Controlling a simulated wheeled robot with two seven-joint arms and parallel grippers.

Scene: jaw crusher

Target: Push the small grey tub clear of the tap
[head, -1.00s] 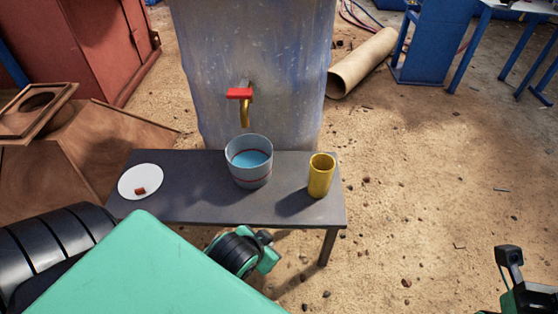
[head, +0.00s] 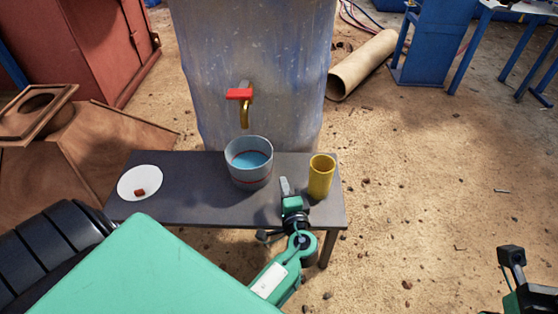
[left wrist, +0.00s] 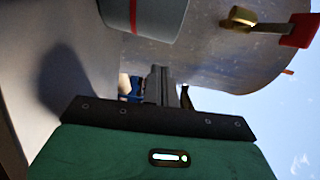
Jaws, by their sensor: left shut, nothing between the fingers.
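The small grey tub (head: 250,172) stands upright on the dark bench, holding blue liquid and marked with a red band. It sits below and just in front of the tap (head: 242,105), which has a red handle and a brass spout. My left gripper (head: 285,184) is shut and empty, over the bench to the right of the tub, between it and the yellow cup. In the left wrist view the tub (left wrist: 150,14) shows at the top, apart from the shut fingers (left wrist: 160,85); the tap (left wrist: 265,25) is at upper right. My right gripper (head: 512,270) shows only partly at the lower right edge.
A yellow cup (head: 321,177) stands close to the right of my left gripper. A white plate (head: 155,181) with a small red piece lies at the bench's left end. The bench (head: 200,207) is bare between plate and tub. A big blue barrel (head: 290,90) stands behind.

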